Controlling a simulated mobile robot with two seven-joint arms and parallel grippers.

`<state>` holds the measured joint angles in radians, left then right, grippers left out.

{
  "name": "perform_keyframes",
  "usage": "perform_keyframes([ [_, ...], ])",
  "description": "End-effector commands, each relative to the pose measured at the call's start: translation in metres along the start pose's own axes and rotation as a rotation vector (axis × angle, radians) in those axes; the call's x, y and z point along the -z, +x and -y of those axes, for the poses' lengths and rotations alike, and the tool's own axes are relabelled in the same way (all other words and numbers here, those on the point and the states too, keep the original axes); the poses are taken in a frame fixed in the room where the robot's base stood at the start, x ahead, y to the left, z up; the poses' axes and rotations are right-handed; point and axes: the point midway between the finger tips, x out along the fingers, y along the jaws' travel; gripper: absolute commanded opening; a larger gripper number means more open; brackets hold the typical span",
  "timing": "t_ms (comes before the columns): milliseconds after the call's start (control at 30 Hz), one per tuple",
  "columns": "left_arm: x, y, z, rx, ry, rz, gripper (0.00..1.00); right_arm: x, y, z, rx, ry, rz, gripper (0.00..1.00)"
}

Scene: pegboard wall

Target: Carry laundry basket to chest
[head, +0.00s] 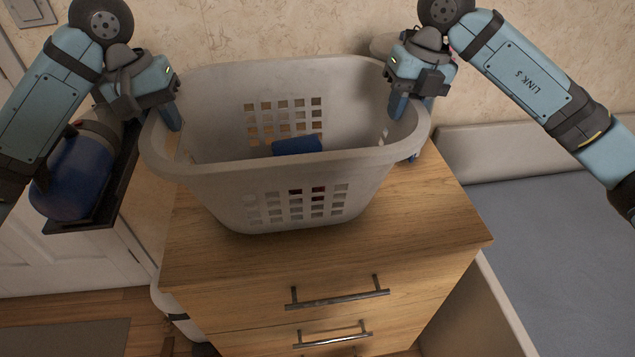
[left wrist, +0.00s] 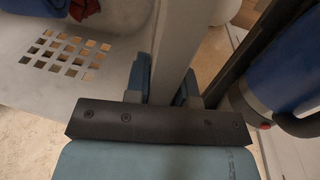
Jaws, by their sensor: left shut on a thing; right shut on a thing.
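A light grey laundry basket (head: 215,170) with square holes is over the top of a wooden chest of drawers (head: 440,220). It looks upright; whether its base touches the top I cannot tell. A blue item (head: 297,145) lies inside, and blue and red cloth shows in the left wrist view (left wrist: 85,8). My left gripper (head: 172,115) is shut on the basket's left rim, with the rim between its fingers in the left wrist view (left wrist: 163,85). My right gripper (head: 404,108) is shut on the right rim; its fingertips are partly hidden by the basket.
A blue cylinder (head: 75,175) on a dark shelf stands close left of the chest, near my left arm. A bed or bench with a grey mattress (head: 560,240) is at the right. The wall is close behind the basket. The chest top is bare in front of the basket.

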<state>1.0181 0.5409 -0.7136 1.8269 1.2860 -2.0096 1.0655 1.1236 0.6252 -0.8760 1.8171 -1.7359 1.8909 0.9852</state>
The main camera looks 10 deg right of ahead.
Motion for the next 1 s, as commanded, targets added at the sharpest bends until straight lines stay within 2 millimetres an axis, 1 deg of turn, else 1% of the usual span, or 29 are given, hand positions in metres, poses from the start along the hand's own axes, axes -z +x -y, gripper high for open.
perform_keyframes([
  [33, 0.000, 0.006, 0.002, 0.001, -0.001, -0.001, 0.00, 0.000, 0.006, 0.002, 0.002, 0.001, 0.001, 0.00],
  [100, 0.000, 0.011, 0.003, 0.001, -0.001, -0.001, 0.00, 0.000, 0.011, 0.003, 0.002, 0.001, 0.001, 0.00],
  [300, 0.000, 0.021, 0.005, 0.001, -0.001, 0.000, 0.00, 0.000, 0.020, 0.005, 0.002, 0.001, 0.000, 0.00],
  [733, 0.000, 0.026, 0.006, 0.002, -0.002, 0.006, 0.00, 0.000, 0.024, 0.006, 0.004, 0.002, -0.002, 0.00],
  [767, 0.000, 0.027, 0.006, 0.003, -0.002, 0.007, 0.30, 0.000, 0.024, 0.006, 0.004, 0.002, -0.003, 0.30],
  [800, 0.000, 0.027, 0.006, 0.003, -0.002, 0.008, 0.39, 0.000, 0.024, 0.006, 0.004, 0.002, -0.003, 0.39],
  [833, 0.000, 0.028, 0.006, 0.003, -0.002, 0.008, 0.46, 0.000, 0.024, 0.006, 0.004, 0.002, -0.002, 0.46],
  [867, 0.000, 0.028, 0.005, 0.003, -0.002, 0.008, 0.48, 0.000, 0.024, 0.006, 0.003, 0.002, -0.002, 0.48],
  [1000, 0.000, 0.028, 0.005, 0.003, -0.002, 0.009, 0.48, 0.000, 0.024, 0.005, 0.002, 0.001, -0.001, 0.48],
])
